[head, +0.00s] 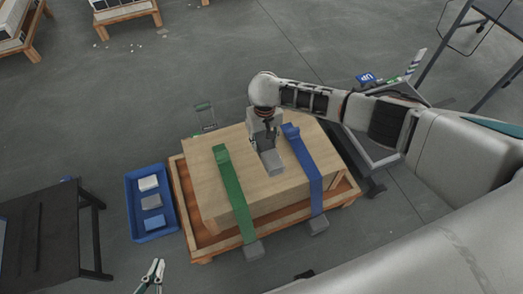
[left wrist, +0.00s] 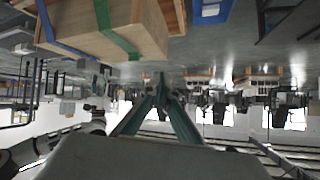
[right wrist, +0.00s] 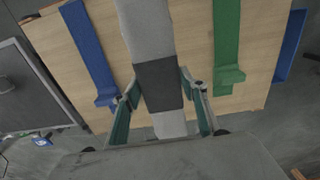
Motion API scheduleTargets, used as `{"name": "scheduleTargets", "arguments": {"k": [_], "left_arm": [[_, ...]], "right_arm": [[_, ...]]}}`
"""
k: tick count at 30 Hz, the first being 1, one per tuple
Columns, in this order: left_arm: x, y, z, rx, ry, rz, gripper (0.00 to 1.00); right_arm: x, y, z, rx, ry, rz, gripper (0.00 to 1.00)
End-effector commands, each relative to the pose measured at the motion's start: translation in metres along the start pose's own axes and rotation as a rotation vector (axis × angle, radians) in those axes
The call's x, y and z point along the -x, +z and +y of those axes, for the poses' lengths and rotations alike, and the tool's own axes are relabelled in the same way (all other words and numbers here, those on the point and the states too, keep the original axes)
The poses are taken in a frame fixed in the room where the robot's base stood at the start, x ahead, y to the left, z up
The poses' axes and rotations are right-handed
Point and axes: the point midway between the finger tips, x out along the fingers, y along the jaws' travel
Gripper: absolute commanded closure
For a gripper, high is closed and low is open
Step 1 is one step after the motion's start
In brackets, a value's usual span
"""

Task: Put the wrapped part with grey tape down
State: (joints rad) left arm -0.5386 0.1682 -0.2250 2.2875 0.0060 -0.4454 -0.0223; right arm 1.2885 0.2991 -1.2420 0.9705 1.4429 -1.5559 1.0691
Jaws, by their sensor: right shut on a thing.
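My right gripper (head: 266,138) is shut on a light grey wrapped part (head: 271,162). In the right wrist view the wrapped part (right wrist: 149,35) has a dark grey tape band (right wrist: 158,85) between the fingers (right wrist: 163,100). The part is over the top of a wooden crate (head: 200,183), between a green strap (head: 233,190) and a blue strap (head: 306,165). I cannot tell whether it touches the lid. My left gripper (head: 155,270) is empty at the lower left, in front of the crate. Its fingertips (left wrist: 161,82) meet in the left wrist view.
The crate sits on an orange-brown pallet (head: 182,196). A blue tray (head: 134,206) with several wrapped pieces lies on the floor to its left. A dark table (head: 38,225) stands at the far left. A metal frame (head: 475,55) stands at the upper right. Floor behind the crate is mostly clear.

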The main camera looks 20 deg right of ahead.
Motion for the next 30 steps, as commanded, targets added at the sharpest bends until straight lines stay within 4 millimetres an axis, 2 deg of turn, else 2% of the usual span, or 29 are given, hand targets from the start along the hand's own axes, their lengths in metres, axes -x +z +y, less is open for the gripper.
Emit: {"name": "scheduleTargets", "arguments": {"k": [1, 4, 11, 19, 21, 24, 30], "left_arm": [[-0.002, 0.004, 0.005, 0.012, 0.008, -0.001, 1.00], [-0.003, -0.003, 0.008, 0.025, 0.014, 0.015, 1.00], [-0.004, -0.011, 0.012, 0.040, 0.018, 0.034, 1.00], [-0.008, -0.016, 0.025, 0.084, 0.041, 0.056, 1.00], [-0.009, -0.023, 0.025, 0.089, 0.041, 0.073, 1.00], [-0.009, -0.033, 0.022, 0.093, 0.036, 0.091, 1.00], [-0.008, -0.033, 0.022, 0.096, 0.034, 0.092, 1.00]], "right_arm": [[-0.018, 0.003, 0.000, 0.001, 0.000, -0.010, 0.96], [-0.027, 0.002, 0.000, 0.000, -0.002, -0.006, 0.96], [-0.034, -0.002, 0.000, 0.000, -0.001, 0.002, 0.96], [-0.074, 0.002, 0.000, 0.000, -0.001, -0.006, 0.96], [-0.075, 0.001, 0.000, 0.000, -0.001, -0.002, 1.00], [-0.071, -0.002, 0.000, 0.000, -0.001, 0.004, 1.00], [-0.071, -0.002, -0.001, 0.000, -0.001, 0.004, 1.00]]}}
